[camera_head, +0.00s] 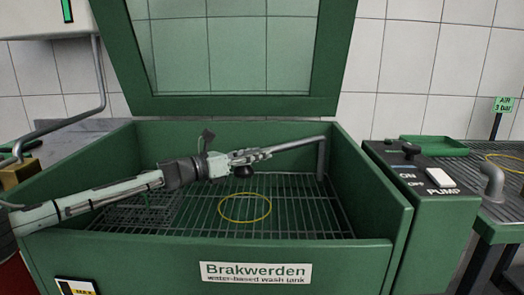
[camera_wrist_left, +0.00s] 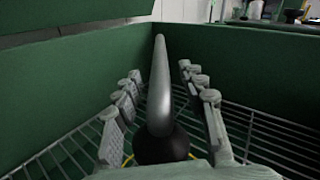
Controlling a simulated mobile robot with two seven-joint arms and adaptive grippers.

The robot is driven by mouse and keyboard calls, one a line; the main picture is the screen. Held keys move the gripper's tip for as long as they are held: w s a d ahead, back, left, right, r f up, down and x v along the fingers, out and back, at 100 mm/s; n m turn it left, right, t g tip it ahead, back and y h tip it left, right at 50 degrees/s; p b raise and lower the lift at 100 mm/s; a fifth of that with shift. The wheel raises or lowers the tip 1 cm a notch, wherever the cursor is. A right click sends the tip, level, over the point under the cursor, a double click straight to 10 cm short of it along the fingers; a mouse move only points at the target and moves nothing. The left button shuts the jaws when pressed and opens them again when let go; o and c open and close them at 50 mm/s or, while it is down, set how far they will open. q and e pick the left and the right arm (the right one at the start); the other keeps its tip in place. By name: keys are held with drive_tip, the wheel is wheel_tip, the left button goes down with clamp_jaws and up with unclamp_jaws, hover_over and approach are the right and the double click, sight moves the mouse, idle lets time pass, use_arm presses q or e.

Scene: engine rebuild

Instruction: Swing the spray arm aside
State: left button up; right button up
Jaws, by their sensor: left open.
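The spray arm (camera_head: 300,143) is a grey pipe. It runs from an upright post at the right wall inside the green wash tank (camera_head: 395,215) leftward over the grate, and ends in a black nozzle (camera_head: 243,171). My left gripper (camera_head: 260,154) is over the tank at the nozzle end of the pipe. In the left wrist view, the spray arm (camera_wrist_left: 160,85) lies between the two open fingers of my left gripper (camera_wrist_left: 160,73), with a visible gap on each side. The black nozzle (camera_wrist_left: 161,145) is close to the palm. My right gripper is not in view.
A yellow ring (camera_head: 245,208) lies on the grate below my gripper. A wire basket (camera_head: 135,217) sits at the grate's left. The tank's lid (camera_head: 335,60) stands open behind. A pump switch box (camera_head: 425,175) adjoins the right wall, with a green tray (camera_head: 435,147) behind it.

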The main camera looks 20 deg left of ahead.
use_arm(q)
drive_tip(key=shift+x, duration=0.8)
clamp_jaws()
